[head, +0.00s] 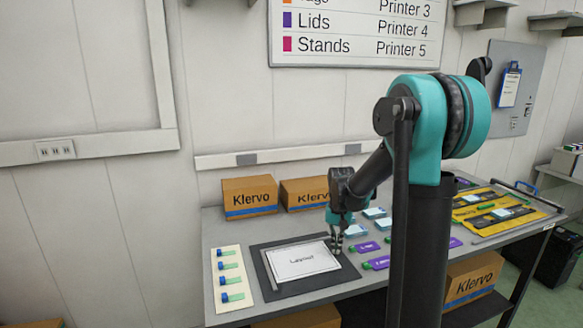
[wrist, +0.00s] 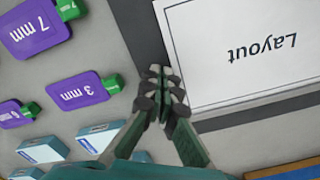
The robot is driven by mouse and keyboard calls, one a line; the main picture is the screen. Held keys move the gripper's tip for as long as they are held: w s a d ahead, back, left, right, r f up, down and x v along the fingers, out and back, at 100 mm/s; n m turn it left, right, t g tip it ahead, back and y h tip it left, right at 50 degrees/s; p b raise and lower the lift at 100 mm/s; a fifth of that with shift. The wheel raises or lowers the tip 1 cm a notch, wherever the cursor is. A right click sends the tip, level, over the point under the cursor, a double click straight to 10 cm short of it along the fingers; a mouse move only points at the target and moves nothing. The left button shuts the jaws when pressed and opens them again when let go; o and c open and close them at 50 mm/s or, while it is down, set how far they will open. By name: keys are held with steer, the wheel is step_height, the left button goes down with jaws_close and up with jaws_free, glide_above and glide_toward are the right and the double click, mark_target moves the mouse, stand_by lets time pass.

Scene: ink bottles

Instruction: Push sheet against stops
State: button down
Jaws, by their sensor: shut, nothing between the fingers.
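The white sheet (head: 304,262), printed "Layout", lies on a dark mat (head: 290,289) on the bench. In the wrist view the sheet (wrist: 235,45) fills the upper right, its print upside down. A thin grey strip (head: 269,272), seemingly a stop, runs along the mat's left side. Another grey strip (wrist: 265,109) lies beyond the sheet's far edge in the wrist view. My gripper (head: 336,244) is shut and empty, low beside the sheet's right edge near its far corner. The fingertips (wrist: 162,73) also show in the wrist view; I cannot tell whether they touch the sheet.
Purple tags with green ends (wrist: 82,88) and pale blue boxes (wrist: 42,150) lie right of the mat in the head view. Klervo cartons (head: 250,196) stand behind.

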steer(key=shift+s+a, duration=0.25)
steer(key=shift+a, duration=0.45)
steer(key=shift+s+a, duration=0.15)
steer(key=shift+a, duration=0.15)
steer(key=shift+w+d+r, duration=0.1)
steer(key=shift+d+r, duration=0.05)
steer(key=shift+r, duration=1.05)
steer(key=shift+w+d+r, duration=0.1)
steer(key=shift+d+r, duration=0.1)
steer(key=shift+r, duration=0.95)
steer(key=shift+d+r, duration=0.15)
steer(key=shift+r, duration=1.05)
